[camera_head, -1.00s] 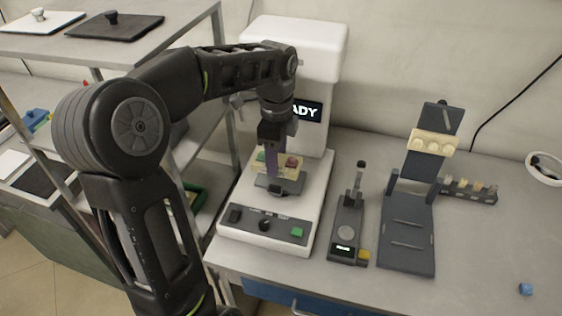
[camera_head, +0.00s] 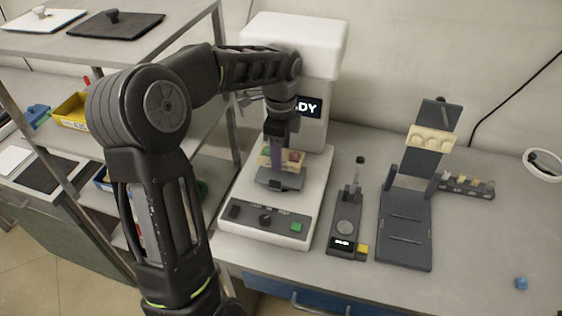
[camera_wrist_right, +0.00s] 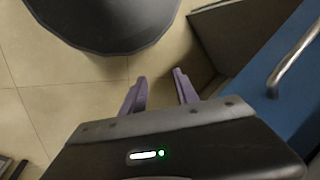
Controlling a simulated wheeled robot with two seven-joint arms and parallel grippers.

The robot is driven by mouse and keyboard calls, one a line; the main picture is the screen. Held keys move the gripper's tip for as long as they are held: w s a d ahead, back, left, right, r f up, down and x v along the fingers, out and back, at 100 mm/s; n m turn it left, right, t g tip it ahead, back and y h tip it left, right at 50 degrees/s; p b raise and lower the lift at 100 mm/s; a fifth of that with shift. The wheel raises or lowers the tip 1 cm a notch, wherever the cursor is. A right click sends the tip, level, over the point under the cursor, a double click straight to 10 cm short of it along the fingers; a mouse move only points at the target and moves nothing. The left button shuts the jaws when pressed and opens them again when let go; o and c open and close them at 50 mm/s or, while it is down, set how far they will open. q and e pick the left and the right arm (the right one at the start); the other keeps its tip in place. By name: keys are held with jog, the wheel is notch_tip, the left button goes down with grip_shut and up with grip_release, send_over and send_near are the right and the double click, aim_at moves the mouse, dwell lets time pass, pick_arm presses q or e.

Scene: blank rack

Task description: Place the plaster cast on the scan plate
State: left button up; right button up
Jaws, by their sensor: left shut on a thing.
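My left gripper (camera_head: 281,150) is shut on a small cream plaster cast (camera_head: 266,158) with a green and a red patch. The fingers hide part of the cast. It is over the dark scan plate (camera_head: 279,184) of the white scanner; I cannot tell whether it touches the plate. My right gripper (camera_wrist_right: 160,75) shows in the right wrist view, open and empty above the floor.
The white scanner (camera_head: 290,45) has knobs and a green button in front. To its right stand a small gauge device (camera_head: 346,228) and a dark stand (camera_head: 406,228) bearing another cream cast (camera_head: 432,138). A metal shelf (camera_head: 205,25) is at left.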

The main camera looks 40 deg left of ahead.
pick_arm(q)
notch_tip(320, 180, down, 4)
jog(key=shift+r+p, duration=0.15)
jog(key=shift+p, duration=0.35)
jog(key=shift+w+f, duration=0.25)
jog(key=shift+f, duration=0.1)
jog(key=shift+f, duration=0.15)
jog(key=o, duration=1.3)
jog(key=shift+r+b, duration=0.4)
jog(key=shift+r, duration=3.55)
